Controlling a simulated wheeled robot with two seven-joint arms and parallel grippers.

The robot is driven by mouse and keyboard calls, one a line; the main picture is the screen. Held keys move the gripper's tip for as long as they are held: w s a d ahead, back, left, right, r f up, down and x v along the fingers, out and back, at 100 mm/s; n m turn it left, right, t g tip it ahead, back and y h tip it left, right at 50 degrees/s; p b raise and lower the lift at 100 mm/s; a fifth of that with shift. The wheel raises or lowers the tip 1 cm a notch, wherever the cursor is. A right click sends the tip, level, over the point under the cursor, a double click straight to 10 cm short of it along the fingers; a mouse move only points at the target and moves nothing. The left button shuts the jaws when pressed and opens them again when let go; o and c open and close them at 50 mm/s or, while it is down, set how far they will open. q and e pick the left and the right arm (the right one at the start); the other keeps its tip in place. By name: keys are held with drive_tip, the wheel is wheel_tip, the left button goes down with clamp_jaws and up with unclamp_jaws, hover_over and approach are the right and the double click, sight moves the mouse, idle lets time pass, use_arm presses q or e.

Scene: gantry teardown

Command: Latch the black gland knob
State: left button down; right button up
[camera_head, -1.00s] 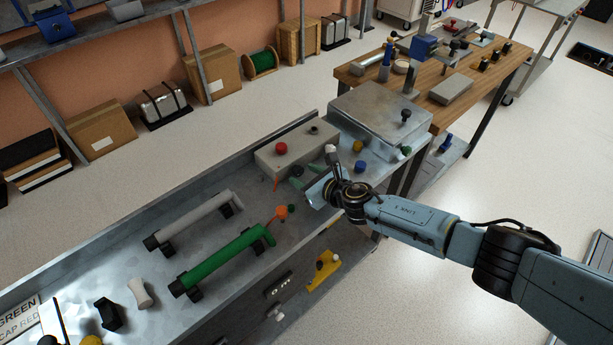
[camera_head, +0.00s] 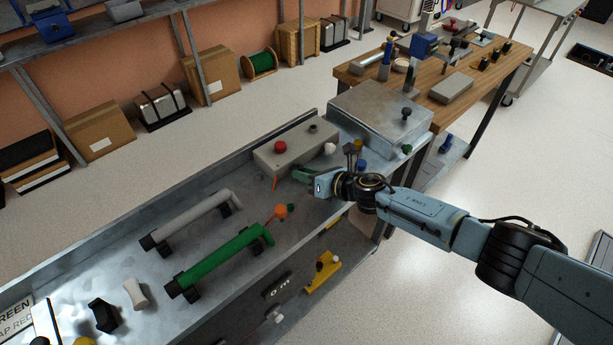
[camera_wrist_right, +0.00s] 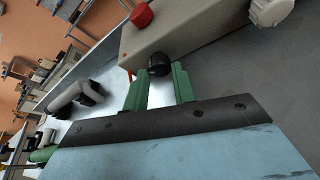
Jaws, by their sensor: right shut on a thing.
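The black gland knob (camera_wrist_right: 159,65) sticks out from the side of a grey box in the right wrist view. My right gripper (camera_wrist_right: 160,73) has its two green fingers on either side of the knob and is shut on it. In the head view my right gripper (camera_head: 305,175) is at the near side of the grey box (camera_head: 298,147). The knob cannot be made out there behind the fingers. The box has a red button (camera_head: 280,146) on top and a white knob (camera_head: 330,148) at its right. My left gripper is not in view.
A green cylinder (camera_head: 225,258) and a grey cylinder (camera_head: 190,220) lie on holders in the metal tray, left of the gripper. An orange knob (camera_head: 281,211) is close by. A metal cabinet (camera_head: 375,115) stands right of the box. The tray has a raised back wall.

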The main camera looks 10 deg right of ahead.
drive_tip(key=shift+f, duration=0.1)
drive_tip(key=o, duration=1)
drive_tip(key=p+v, duration=0.3)
drive_tip(key=v, duration=0.9)
drive_tip(key=shift+s+d+r, duration=0.3)
drive_tip(key=shift+s+d, duration=0.2)
